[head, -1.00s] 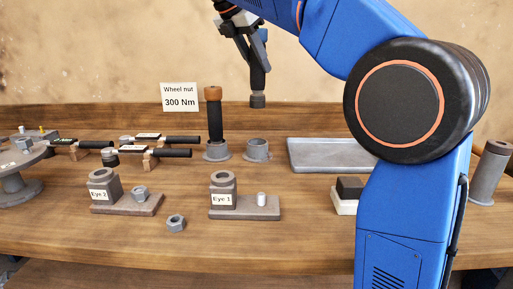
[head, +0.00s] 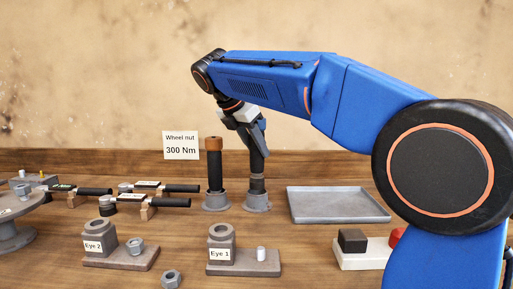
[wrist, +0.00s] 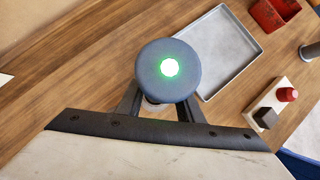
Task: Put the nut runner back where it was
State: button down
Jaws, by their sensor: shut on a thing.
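The nut runner (head: 257,163) is a dark upright tool, and my gripper (head: 254,146) is shut on its upper part. In the head view its lower end is at the mouth of the right grey holder (head: 257,201); how deep it sits I cannot tell. In the wrist view the nut runner's round top (wrist: 168,70) shows a green light between my fingers and hides most of what is below. A second tool with an orange-brown top (head: 214,165) stands upright in the left grey holder (head: 215,201), close beside it.
A grey tray (head: 338,205) lies right of the holders. A white block with black and red buttons (head: 362,252) is in front of it. The Eye 1 block (head: 221,243) and Eye 2 block (head: 98,240) stand in front. Several wrenches (head: 150,202) lie at left. A red bin (wrist: 272,12) shows in the wrist view.

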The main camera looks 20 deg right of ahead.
jog(key=shift+f, duration=0.55)
jog(key=c, duration=1.2)
grip_release()
jog(key=shift+r, duration=0.25)
jog(key=v, duration=1.2)
jog(key=shift+r, duration=0.35)
